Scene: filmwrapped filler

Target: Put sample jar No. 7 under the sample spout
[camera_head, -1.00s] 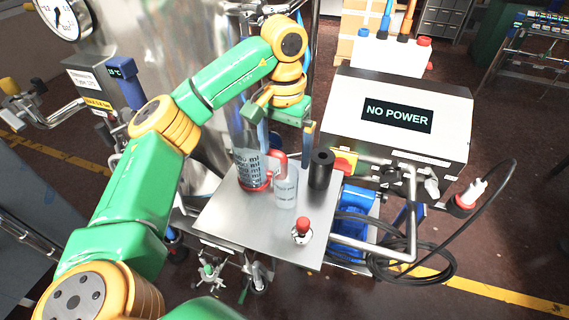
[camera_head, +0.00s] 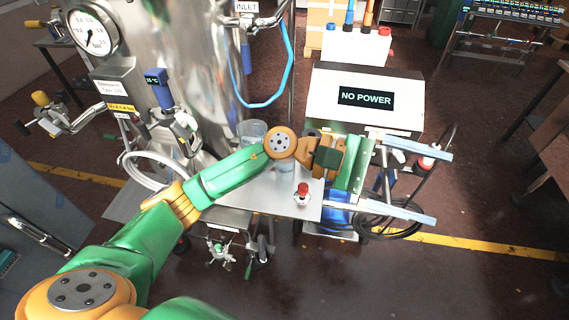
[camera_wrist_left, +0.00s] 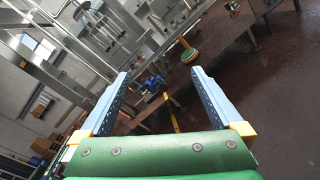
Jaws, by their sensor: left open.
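My left gripper (camera_head: 443,188) is open and empty, with its two pale blue fingers spread to the right of the steel shelf (camera_head: 262,205). In the left wrist view both fingers of the left gripper (camera_wrist_left: 160,74) stand wide apart with nothing between them. A clear jar (camera_head: 284,167) on the shelf is mostly hidden behind my left arm, and no number on it is readable. A small red-topped item (camera_head: 302,190) stands near the shelf's front right. I cannot tell which fitting is the sample spout. My right gripper is out of view.
A clear graduated beaker (camera_head: 252,130) is partly hidden behind my arm. The steel tank (camera_head: 205,60) stands behind the shelf, with a valve (camera_head: 185,135) at its lower left. A box reading NO POWER (camera_head: 365,97) stands behind my gripper. A black cable (camera_head: 375,228) lies coiled below it.

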